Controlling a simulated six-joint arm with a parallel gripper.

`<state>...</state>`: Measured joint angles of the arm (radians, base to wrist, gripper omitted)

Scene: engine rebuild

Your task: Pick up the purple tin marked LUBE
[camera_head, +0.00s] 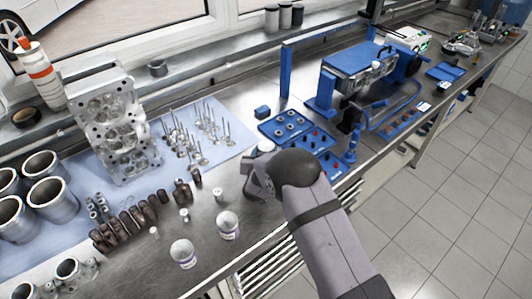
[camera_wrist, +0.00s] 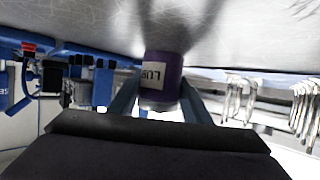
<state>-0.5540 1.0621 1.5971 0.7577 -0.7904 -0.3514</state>
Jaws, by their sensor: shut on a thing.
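The purple tin marked LUBE (camera_wrist: 163,70) is in the middle of the wrist view, between the two fingers of my gripper (camera_wrist: 158,98). Its white label shows upside down there, with the metal bench top above it in the picture. My gripper is shut on the tin. I cannot tell whether the tin touches the bench or is clear of it. In the head view my gripper (camera_head: 257,178) is over the bench near its front edge, and my wrist and forearm hide most or all of the tin.
Two pale tins with purplish marks, one (camera_head: 183,253) left of the other (camera_head: 228,225), stand near the front edge. Blue parts trays (camera_head: 285,127) lie beyond my gripper. Valves stand on a light blue mat (camera_head: 238,135) beside a cylinder head (camera_head: 120,140). Dark camshaft-like parts (camera_head: 130,225) lie left.

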